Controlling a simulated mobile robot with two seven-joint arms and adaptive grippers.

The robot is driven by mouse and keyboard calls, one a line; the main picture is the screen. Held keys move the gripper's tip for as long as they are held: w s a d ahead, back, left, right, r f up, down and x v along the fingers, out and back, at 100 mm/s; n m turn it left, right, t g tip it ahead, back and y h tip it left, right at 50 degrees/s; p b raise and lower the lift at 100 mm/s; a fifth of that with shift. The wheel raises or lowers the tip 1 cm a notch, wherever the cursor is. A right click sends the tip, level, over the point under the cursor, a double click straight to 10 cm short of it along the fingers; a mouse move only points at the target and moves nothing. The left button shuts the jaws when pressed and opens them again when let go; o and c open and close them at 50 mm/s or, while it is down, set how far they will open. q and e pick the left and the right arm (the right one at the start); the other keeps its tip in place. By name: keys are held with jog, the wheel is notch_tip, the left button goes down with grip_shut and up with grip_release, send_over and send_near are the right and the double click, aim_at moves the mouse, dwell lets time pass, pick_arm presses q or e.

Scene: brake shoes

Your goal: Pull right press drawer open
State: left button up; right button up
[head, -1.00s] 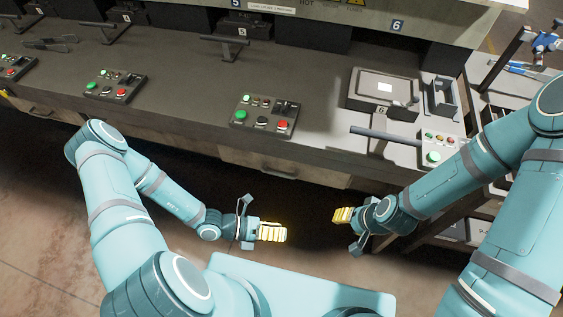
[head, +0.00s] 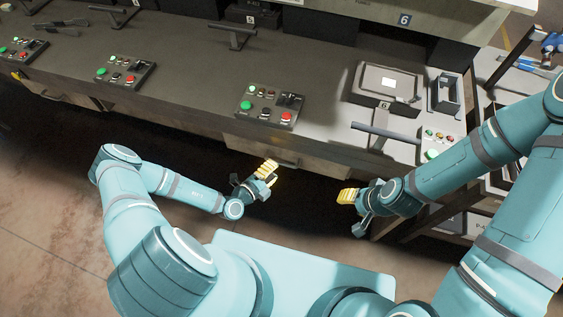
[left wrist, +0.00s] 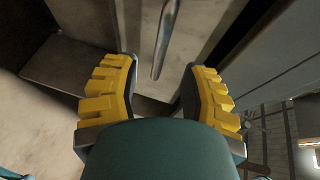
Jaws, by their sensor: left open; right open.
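A drawer front (head: 305,155) sits below the counter edge, right of centre in the head view. Its bar handle (head: 288,163) is partly hidden by my left gripper (head: 267,170). That gripper is open, its yellow fingers pointing up toward the handle. In the left wrist view, a metal bar handle (left wrist: 165,40) lies ahead of and between the open yellow fingers (left wrist: 158,88), not between their tips as a held thing. My right gripper (head: 348,196) is open and empty below the counter, to the right of the left gripper.
A button panel (head: 270,106) sits on the counter above the drawer. To the right, a mould block marked 6 (head: 385,84) and a long T-shaped handle (head: 383,131) stand near the edge. A shelf rack (head: 490,80) is at the far right. Floor below is clear.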

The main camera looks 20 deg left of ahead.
aim_at(281, 162)
pick_arm(q)
jog(key=shift+x, duration=2.65)
jog(key=shift+c, duration=0.3)
grip_shut()
